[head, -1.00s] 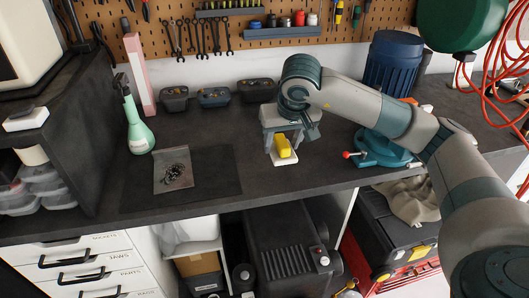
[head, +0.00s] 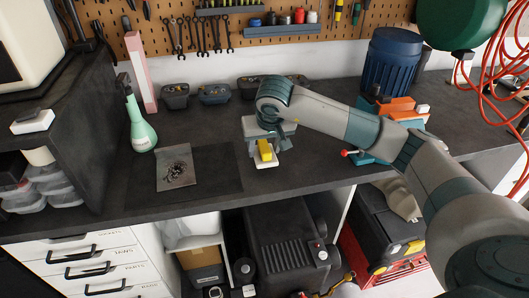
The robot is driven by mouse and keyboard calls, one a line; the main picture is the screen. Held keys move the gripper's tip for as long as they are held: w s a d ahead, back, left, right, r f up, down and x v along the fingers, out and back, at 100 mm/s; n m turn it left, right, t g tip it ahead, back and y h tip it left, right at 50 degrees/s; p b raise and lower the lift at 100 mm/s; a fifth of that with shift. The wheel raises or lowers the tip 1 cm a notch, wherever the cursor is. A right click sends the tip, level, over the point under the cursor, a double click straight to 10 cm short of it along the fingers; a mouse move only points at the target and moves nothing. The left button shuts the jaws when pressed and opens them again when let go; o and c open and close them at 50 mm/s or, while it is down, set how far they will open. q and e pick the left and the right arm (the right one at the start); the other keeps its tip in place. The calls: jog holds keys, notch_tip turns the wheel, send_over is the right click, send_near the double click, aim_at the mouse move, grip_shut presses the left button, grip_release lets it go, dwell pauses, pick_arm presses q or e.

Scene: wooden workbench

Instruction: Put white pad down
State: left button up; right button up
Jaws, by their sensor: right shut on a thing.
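My right gripper (head: 266,150) points down over the middle of the workbench, its fingers shut on a small block. The block has a yellow top (head: 265,150) and a white pad (head: 268,163) as its flat base. The white pad shows just below the fingers, near the bench's front half. I cannot tell if it touches the bench or hangs slightly above it. My left gripper is out of view.
Small bins (head: 214,95) line the back. A teal vise (head: 365,158) is to the right.

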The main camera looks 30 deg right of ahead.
notch_tip(320, 180, down, 2)
jog(key=shift+f+p, duration=0.15)
jog(key=shift+p, duration=0.35)
jog(key=shift+f, duration=0.1)
jog(key=shift+f, duration=0.15)
jog(key=o, duration=0.9)
jog(key=shift+o, duration=0.2)
jog(key=shift+r, duration=0.25)
